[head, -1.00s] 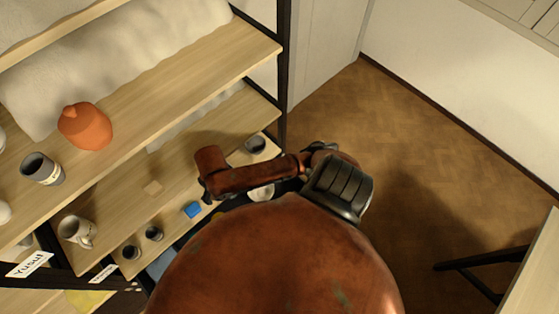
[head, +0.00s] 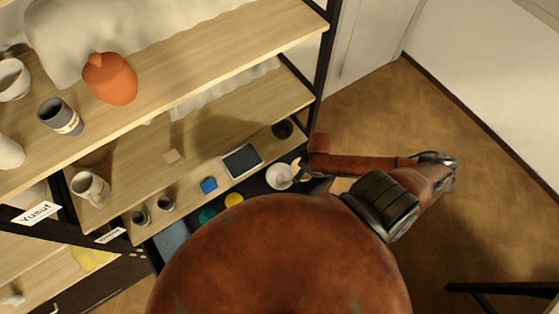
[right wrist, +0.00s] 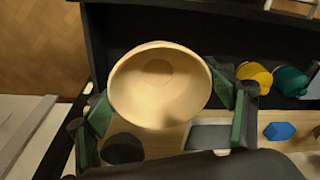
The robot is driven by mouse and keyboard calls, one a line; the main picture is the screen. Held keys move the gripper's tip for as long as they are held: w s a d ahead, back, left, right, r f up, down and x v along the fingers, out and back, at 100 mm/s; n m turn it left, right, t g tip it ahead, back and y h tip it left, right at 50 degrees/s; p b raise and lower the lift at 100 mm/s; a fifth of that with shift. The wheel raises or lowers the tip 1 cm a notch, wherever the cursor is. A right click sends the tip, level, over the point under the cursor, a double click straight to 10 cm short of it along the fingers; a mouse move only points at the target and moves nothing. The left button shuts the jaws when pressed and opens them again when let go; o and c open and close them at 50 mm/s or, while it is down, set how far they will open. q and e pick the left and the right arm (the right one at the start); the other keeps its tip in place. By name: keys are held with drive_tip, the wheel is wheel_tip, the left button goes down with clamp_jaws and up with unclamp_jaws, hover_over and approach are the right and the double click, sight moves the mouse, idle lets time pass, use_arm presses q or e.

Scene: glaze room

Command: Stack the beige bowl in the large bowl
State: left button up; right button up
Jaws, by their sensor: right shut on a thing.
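The beige bowl (right wrist: 158,88) is held between the green-padded fingers of my right gripper (right wrist: 168,108) in the right wrist view, its open side facing the camera. In the head view the pale bowl (head: 279,177) is at the shelf's front edge, partly hidden by my right gripper (head: 298,172). A dark round bowl (head: 283,128) sits at the right end of the shelf board behind it. This dark bowl (right wrist: 122,148) also shows in the right wrist view, below the held bowl and apart from it. My left gripper is out of view.
Yellow (head: 234,200) and green (head: 207,215) items lie lower down. A black upright post (head: 328,60) edges the shelf.

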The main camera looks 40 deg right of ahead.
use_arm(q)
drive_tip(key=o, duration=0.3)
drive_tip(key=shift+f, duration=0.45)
use_arm(e)
drive_tip(key=d, duration=0.1)
drive_tip(key=s+d+f, duration=0.1)
drive_tip(key=d+f, duration=0.1)
drive_tip(key=shift+s, duration=0.25)
use_arm(q)
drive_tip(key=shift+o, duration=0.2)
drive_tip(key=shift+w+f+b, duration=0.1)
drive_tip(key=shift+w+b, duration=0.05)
drive_tip(key=shift+b, duration=0.15)
use_arm(e)
drive_tip(key=shift+d+f+n, duration=0.15)
drive_tip(key=shift+n, duration=0.15)
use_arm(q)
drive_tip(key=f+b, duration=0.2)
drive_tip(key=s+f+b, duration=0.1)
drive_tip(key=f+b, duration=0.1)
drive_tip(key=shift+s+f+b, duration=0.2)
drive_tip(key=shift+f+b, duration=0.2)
use_arm(e)
drive_tip(key=w+a+f, duration=0.7)
drive_tip(key=w+f, duration=0.4)
drive_tip(key=f, duration=0.1)
drive_tip(key=shift+w+a+f, duration=0.15)
drive_tip(key=shift+w+f, duration=0.1)
drive_tip(key=shift+f, duration=0.15)
drive_tip(key=shift+f, duration=0.65)
